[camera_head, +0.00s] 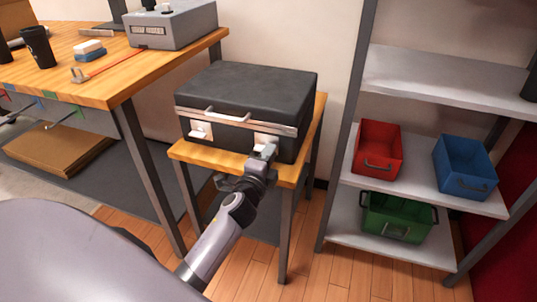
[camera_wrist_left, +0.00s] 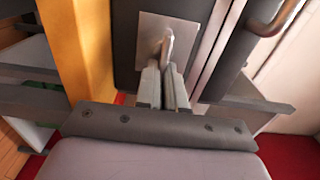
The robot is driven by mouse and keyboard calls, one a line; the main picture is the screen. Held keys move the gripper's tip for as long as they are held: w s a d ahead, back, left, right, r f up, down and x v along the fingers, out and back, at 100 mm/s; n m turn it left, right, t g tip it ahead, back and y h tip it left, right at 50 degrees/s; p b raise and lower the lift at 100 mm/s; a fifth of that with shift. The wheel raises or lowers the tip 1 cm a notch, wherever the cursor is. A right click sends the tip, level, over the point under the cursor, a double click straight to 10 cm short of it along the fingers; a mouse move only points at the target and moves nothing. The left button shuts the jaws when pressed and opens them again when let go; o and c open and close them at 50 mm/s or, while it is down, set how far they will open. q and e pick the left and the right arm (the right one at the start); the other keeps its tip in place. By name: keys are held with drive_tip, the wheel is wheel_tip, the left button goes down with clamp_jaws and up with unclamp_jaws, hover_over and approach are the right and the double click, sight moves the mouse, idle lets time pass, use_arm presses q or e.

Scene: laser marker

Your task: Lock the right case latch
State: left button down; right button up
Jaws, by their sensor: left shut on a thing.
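The black case (camera_head: 250,92) lies closed on a small wooden table, with a pale metal band and a carrying handle (camera_head: 228,117) on its front. The left latch (camera_head: 198,131) shows on the front face. The right latch (camera_head: 265,140) is partly covered by my left gripper (camera_head: 269,152). In the left wrist view the right latch's square plate (camera_wrist_left: 151,36) and metal lever are close up. My left gripper's fingers (camera_wrist_left: 163,88) are shut on the latch at the lower end of that plate; the exact contact is partly hidden. My right gripper is out of view.
The small table's edge (camera_head: 208,158) runs just below the case front. A workbench (camera_head: 75,65) with a grey box (camera_head: 173,24) stands at left. At right is a shelf rack with red (camera_head: 378,142), blue (camera_head: 462,160) and green (camera_head: 399,212) bins.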

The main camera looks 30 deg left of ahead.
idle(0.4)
use_arm(q)
drive_tip(key=c, duration=1.2)
unclamp_jaws()
drive_tip(key=shift+c, duration=0.2)
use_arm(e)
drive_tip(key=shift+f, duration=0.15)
use_arm(q)
drive_tip(key=shift+s+d, duration=0.15)
drive_tip(key=shift+s, duration=0.4)
drive_tip(key=v, duration=0.6)
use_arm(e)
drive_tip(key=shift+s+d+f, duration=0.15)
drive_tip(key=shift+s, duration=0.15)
